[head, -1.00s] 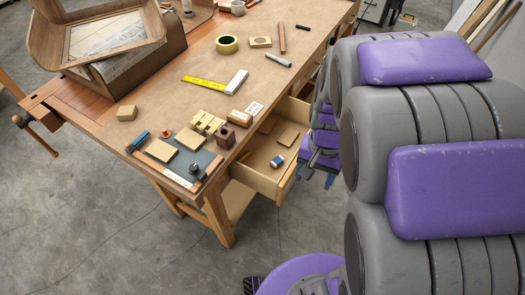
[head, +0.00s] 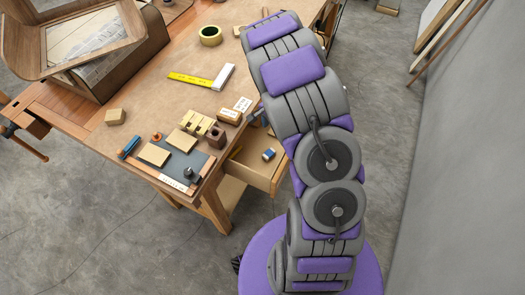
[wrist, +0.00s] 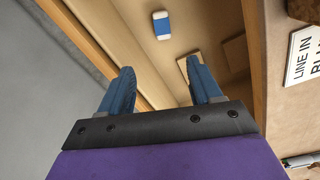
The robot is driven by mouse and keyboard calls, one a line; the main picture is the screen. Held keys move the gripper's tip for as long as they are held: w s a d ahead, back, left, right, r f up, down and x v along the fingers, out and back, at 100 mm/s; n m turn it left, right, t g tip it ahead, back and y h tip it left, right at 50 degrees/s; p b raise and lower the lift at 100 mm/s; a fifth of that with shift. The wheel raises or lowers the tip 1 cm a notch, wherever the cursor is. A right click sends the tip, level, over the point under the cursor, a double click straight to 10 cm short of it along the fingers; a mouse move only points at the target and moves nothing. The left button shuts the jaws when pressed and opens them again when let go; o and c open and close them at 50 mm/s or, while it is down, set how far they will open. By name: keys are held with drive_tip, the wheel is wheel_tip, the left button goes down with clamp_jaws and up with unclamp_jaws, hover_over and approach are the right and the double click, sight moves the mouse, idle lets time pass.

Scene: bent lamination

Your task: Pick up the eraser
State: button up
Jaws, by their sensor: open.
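The eraser (head: 268,154) is a small block, white with a blue sleeve. It lies in the open drawer (head: 262,179) at the right side of the workbench. In the wrist view the eraser (wrist: 161,26) lies on the drawer floor, ahead of my gripper (wrist: 163,88) and roughly between the lines of its two fingers. My gripper's blue fingers are spread apart with nothing between them. They are apart from the eraser. In the head view my arm hides most of the gripper.
A flat wooden piece (wrist: 202,75) lies in the drawer near the right finger. The drawer's side wall (wrist: 85,45) runs past the left finger. A printed label card (wrist: 302,58) lies on the workbench (head: 150,100) above. Small blocks and a dark tray stand on the bench beside the drawer.

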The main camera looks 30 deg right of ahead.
drive_tip(key=b, duration=0.3)
hover_over(270, 152)
drive_tip(key=f, duration=1.2)
drive_tip(key=shift+s+d+f, duration=0.15)
drive_tip(key=shift+s+d, duration=0.05)
drive_tip(key=shift+d, duration=0.05)
drive_tip(key=f, duration=0.1)
drive_tip(key=f+b, duration=0.1)
drive_tip(key=f, duration=0.3)
drive_tip(key=shift+w+a+f, duration=0.1)
drive_tip(key=shift+w+a, duration=0.05)
drive_tip(key=shift+a, duration=0.1)
drive_tip(key=c, duration=1.1)
